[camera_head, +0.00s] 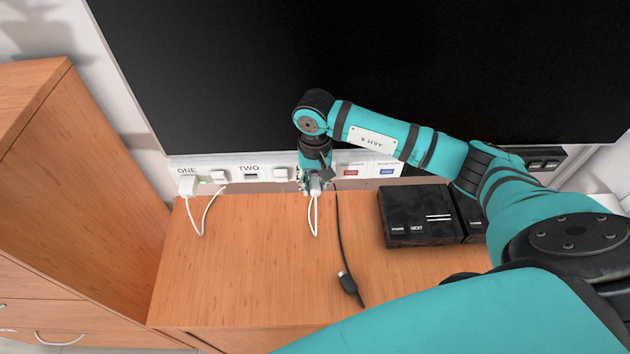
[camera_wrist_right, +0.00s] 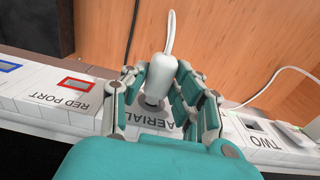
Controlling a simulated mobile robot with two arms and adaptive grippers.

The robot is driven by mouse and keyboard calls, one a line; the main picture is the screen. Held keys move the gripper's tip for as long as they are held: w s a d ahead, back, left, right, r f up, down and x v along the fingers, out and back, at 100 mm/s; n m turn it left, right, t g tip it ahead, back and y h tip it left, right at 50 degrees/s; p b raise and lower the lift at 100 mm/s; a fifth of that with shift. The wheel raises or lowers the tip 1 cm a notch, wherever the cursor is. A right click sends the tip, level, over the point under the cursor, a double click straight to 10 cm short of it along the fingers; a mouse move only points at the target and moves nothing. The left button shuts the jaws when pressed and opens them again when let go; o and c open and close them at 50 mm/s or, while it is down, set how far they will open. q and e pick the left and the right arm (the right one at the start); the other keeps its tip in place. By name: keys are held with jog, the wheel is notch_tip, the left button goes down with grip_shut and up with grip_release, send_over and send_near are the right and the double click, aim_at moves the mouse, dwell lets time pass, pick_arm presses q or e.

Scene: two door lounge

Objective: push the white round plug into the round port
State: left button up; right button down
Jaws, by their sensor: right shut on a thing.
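The white round plug (camera_wrist_right: 157,72) is held between the fingers of my right gripper (camera_wrist_right: 158,92); its white cable trails away behind it. Its dark tip points at the round port (camera_wrist_right: 153,110), a grey ring by the label AERIAL on the white strip. The tip is at the ring, but I cannot tell whether or how far it is inside. In the head view the right gripper (camera_head: 315,178) is at the strip, with the plug (camera_head: 315,188) partly hidden by the fingers. My left gripper is not in view.
The strip also has a red port (camera_head: 350,172) and a blue port (camera_head: 387,172). Another white plug (camera_head: 188,185) with a cable sits at the left end. A black cable (camera_head: 347,282) and a black box (camera_head: 417,215) lie on the wooden cabinet. A large black screen (camera_head: 370,60) rises behind.

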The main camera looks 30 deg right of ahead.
jog(key=shift+w+d+b, duration=0.15)
jog(key=shift+w+b, duration=0.25)
jog(key=shift+w, duration=0.05)
jog(key=c, duration=1)
grip_release()
jog(key=shift+o, duration=0.2)
notch_tip(320, 180, up, 12)
